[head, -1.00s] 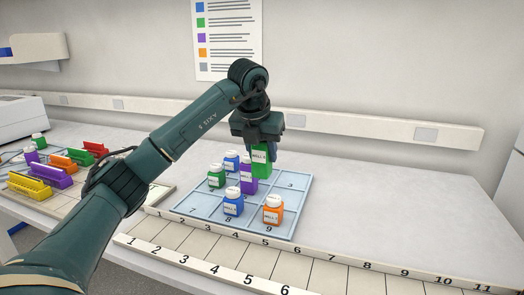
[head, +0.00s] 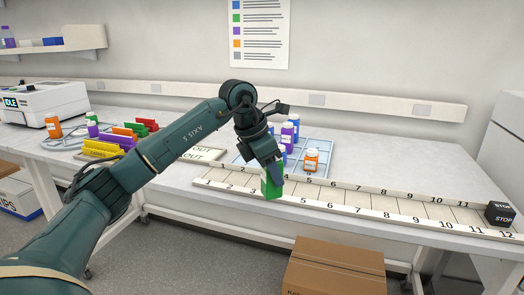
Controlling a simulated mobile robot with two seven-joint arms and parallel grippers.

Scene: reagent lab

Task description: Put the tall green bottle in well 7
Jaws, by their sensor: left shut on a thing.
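My left gripper (head: 270,163) is shut on the tall green bottle (head: 272,186) and holds it near upright. In the head view the bottle overlaps the long pale strip of numbered cells, around the 3 and 4 marks; I cannot tell its height above the strip. The strip's cell marked 7 (head: 360,198) lies to the right of the bottle and looks empty. The blue gridded tray (head: 325,147) stands behind the strip, partly hidden by my arm, and most of its cell numbers cannot be read. My right gripper is not in view.
The tray bears a purple bottle (head: 287,135), blue bottles and an orange bottle (head: 311,160). A black STOP block (head: 500,213) sits at the strip's right end. Coloured racks (head: 105,148) and a white machine (head: 45,103) are at left. A cardboard box (head: 335,268) stands below the bench.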

